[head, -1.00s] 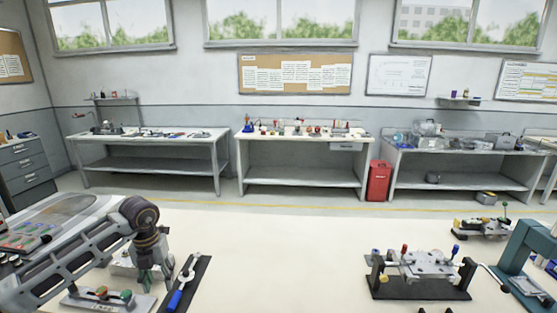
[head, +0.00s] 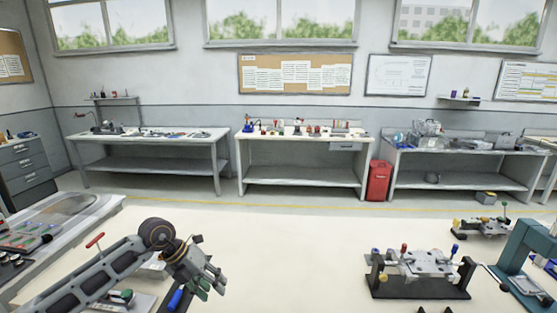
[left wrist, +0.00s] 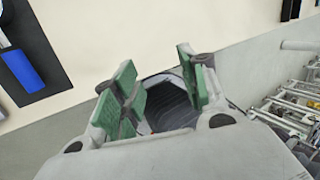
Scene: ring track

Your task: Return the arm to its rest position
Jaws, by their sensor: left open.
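My left arm comes in from the lower left in the head view. Its gripper (head: 210,284) is open and empty, with green finger pads tilted down to the right over the bench. In the left wrist view the same gripper (left wrist: 157,86) shows its green pads spread apart with nothing between them. The gripper hangs just right of a blue-handled tool (head: 175,300) on a black mat, partly hidden by my arm. That blue handle also shows in the left wrist view (left wrist: 20,70). I cannot make out my right gripper.
A button box (head: 122,297) and a red T-handle (head: 95,240) are close to my left arm. A clamping fixture (head: 420,264) and a teal press (head: 530,245) stand at the right. The cream bench top (head: 290,250) is clear in the middle.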

